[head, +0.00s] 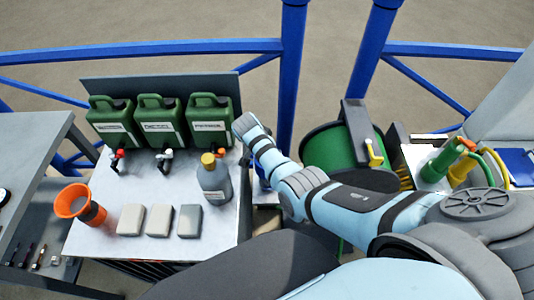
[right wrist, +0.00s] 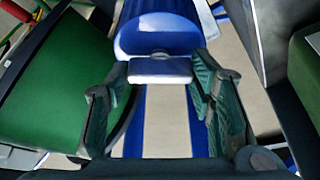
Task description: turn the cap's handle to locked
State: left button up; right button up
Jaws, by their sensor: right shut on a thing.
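In the right wrist view a blue rounded cap (right wrist: 160,37) is at top centre. Its flat blue handle (right wrist: 160,68), with a pale front edge, sticks out toward me. My right gripper (right wrist: 160,76) has one finger on each side of this handle and is shut on it. The handle's lock marks cannot be seen. In the head view my right arm reaches in from the right, and its gripper and the cap are hidden behind the arm. My left gripper is not in view.
Three green canisters (head: 159,120), a grey bottle (head: 214,180), an orange funnel (head: 74,201) and several blocks (head: 159,220) stand on a pale bench (head: 100,246). A green drum (head: 330,151) is beside my right arm. Blue posts (head: 291,70) rise behind.

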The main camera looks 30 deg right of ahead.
dwell(0.5)
jog(key=o, duration=1.2)
jog(key=shift+c, duration=0.2)
jog(key=v, duration=1.2)
